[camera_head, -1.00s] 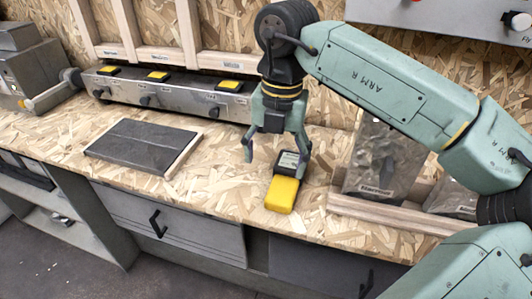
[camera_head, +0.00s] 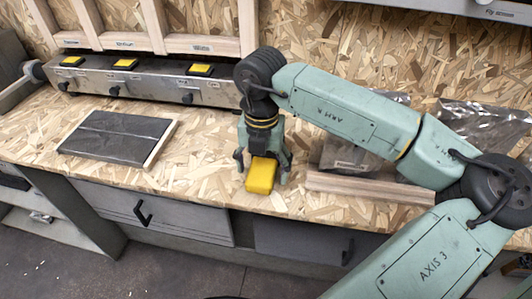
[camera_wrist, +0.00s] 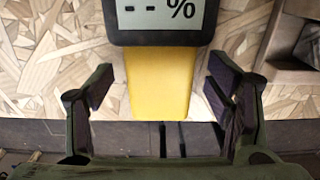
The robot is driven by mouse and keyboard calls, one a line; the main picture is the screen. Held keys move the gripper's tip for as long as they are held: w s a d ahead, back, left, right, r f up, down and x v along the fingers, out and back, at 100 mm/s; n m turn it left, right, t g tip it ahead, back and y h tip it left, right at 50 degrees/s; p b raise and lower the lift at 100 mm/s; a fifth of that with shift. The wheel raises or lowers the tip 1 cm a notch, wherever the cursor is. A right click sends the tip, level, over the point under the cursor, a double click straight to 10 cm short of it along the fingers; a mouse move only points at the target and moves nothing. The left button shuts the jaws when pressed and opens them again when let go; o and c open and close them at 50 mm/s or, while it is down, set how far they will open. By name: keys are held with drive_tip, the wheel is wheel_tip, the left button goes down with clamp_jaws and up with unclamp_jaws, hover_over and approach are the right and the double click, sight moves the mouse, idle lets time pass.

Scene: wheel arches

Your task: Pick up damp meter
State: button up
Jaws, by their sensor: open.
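The damp meter (camera_head: 261,177) has a yellow body and lies on the chipboard bench near its front edge. In the wrist view the yellow body (camera_wrist: 158,85) points toward my gripper, and its dark-framed grey display shows two dashes and a percent sign. My gripper (camera_head: 263,168) is open and low over the meter. In the wrist view its fingers (camera_wrist: 156,98) stand on either side of the yellow body, with a visible gap on each side. In the head view my gripper hides the display end.
A wooden-edged tray (camera_head: 372,187) with bagged items lies close to the right. A dark flat panel (camera_head: 112,137) lies to the left. A metal rail unit (camera_head: 150,85) with yellow-topped switches stands behind. Bare bench shows between panel and meter.

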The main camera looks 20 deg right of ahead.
drive_tip(key=shift+f, duration=0.3)
drive_tip(key=shift+c, duration=0.4)
drive_tip(key=c, duration=1)
drive_tip(key=shift+r, duration=0.1)
drive_tip(key=shift+c, duration=0.2)
